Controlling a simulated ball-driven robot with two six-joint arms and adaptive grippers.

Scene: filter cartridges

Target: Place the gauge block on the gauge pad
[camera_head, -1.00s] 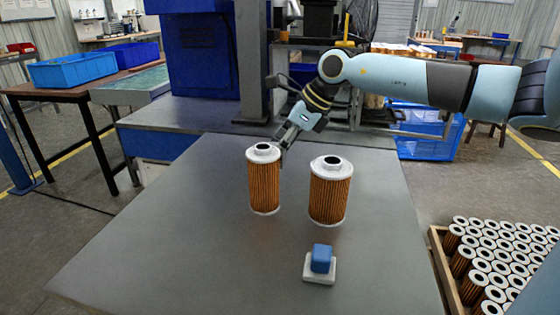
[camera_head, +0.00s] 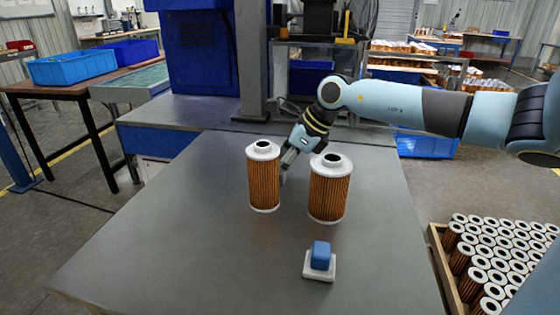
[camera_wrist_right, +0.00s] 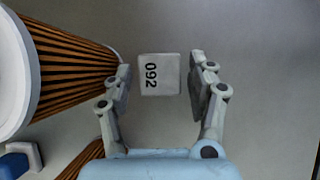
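A blue block (camera_head: 320,254) sits on a white square pad (camera_head: 311,272) at the front of the table; both also show in the right wrist view's lower left corner. In the right wrist view, a pale grey square piece (camera_wrist_right: 158,75) marked with dark digits is between my right gripper's fingertips (camera_wrist_right: 160,77), with gaps on both sides. I cannot tell its height or whether it is the gauge block. My right gripper (camera_head: 285,173) is open, behind and between two filter cartridges, which hide that piece from the head view. My left gripper is not in view.
Two upright cartridges, a slimmer one (camera_head: 264,182) and a wider one (camera_head: 329,190), stand close to my right gripper. The table (camera_head: 170,235) is clear at left and front. A crate (camera_head: 447,277) of cartridges stands at the right.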

